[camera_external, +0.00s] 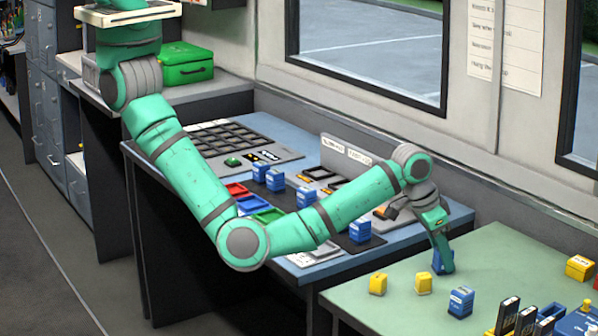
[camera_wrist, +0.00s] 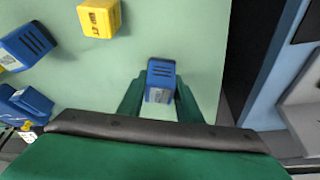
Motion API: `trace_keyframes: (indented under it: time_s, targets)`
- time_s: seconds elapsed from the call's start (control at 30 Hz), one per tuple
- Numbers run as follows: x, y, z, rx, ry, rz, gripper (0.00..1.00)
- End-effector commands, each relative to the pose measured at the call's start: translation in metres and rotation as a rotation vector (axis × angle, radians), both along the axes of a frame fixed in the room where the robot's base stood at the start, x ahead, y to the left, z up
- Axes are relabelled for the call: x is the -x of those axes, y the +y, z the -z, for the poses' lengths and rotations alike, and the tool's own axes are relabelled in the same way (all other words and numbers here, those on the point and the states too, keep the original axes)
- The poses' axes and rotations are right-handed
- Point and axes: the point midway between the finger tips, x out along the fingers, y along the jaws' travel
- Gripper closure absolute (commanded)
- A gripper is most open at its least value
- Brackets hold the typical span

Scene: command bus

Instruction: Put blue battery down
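A blue battery (camera_external: 440,264) is at my gripper's tip, low over the left part of the green table (camera_external: 480,243). In the wrist view the blue battery (camera_wrist: 160,76) sits between the two green fingers of my gripper (camera_wrist: 160,92), which close on its sides. In the external view my gripper (camera_external: 443,255) points down with the battery at its end. The battery looks at or very near the table top; I cannot tell if it touches. Another blue battery (camera_external: 461,302) stands nearer the front, also in the wrist view (camera_wrist: 27,45).
Yellow blocks (camera_external: 378,284) (camera_external: 424,283) stand near the table's front left; one shows in the wrist view (camera_wrist: 100,17). A yellow box (camera_external: 579,268) and black devices (camera_external: 507,316) are to the right. Several blue batteries, one here (camera_external: 360,231), stand on the blue table (camera_external: 335,263).

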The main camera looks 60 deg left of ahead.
Motion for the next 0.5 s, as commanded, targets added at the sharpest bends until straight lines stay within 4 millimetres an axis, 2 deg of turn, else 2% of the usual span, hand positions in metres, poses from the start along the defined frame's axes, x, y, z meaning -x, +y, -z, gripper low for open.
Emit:
trace_keyframes:
  time_s: [0.03,0.07,0.37,0.5]
  targets:
    - [-0.0001,0.0000,-0.0003,0.000,0.000,0.000,0.57]
    - [-0.0001,0.0000,-0.0004,0.000,0.000,0.000,0.50]
    - [0.0000,0.0001,-0.0009,0.000,0.000,0.000,0.50]
    - [0.0015,0.0013,-0.0083,0.000,0.000,-0.001,0.50]
